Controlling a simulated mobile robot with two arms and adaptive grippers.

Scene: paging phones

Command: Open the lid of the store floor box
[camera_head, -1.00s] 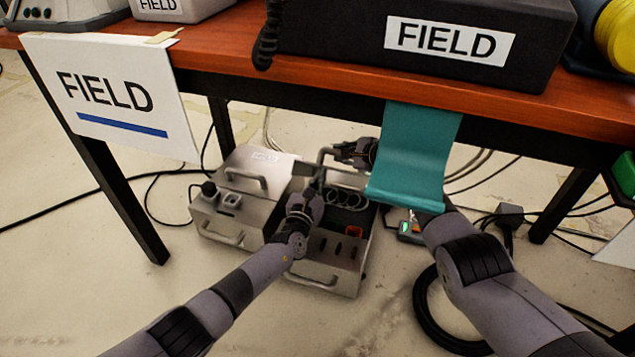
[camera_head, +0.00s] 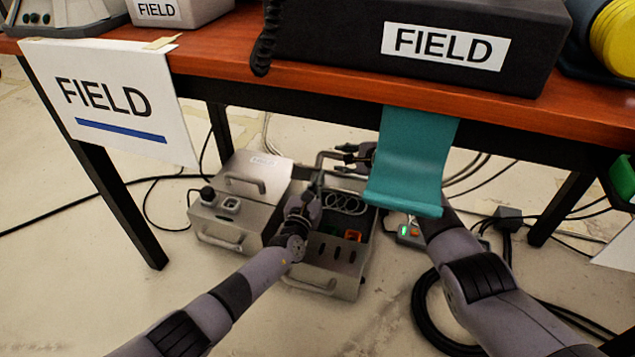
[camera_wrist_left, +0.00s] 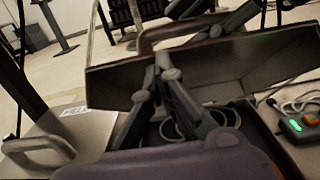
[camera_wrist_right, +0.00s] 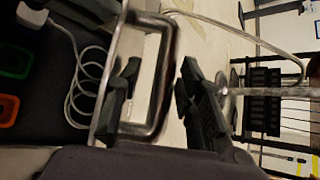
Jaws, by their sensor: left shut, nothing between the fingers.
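The open floor box (camera_head: 340,283) stands under the table, the right one of two grey boxes. Its lid (camera_wrist_left: 222,68) stands raised at the far side, inner face toward my left wrist camera, with a handle (camera_wrist_left: 185,29) on its upper edge. My left gripper (camera_wrist_left: 165,73) is shut and empty in front of the lid's inner face; I cannot tell whether it touches. In the head view it is above the box (camera_head: 316,187). My right gripper (camera_wrist_right: 160,96) is open, its fingers on both sides of the lid handle (camera_wrist_right: 167,70), behind the lid. The box's label is not visible.
A closed grey box (camera_head: 230,212) with handles stands directly to the left. The table edge (camera_head: 300,80) and a hanging teal cloth (camera_head: 410,165) are close above my right arm. A power strip (camera_head: 411,234) and black cables (camera_head: 418,310) lie to the right.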

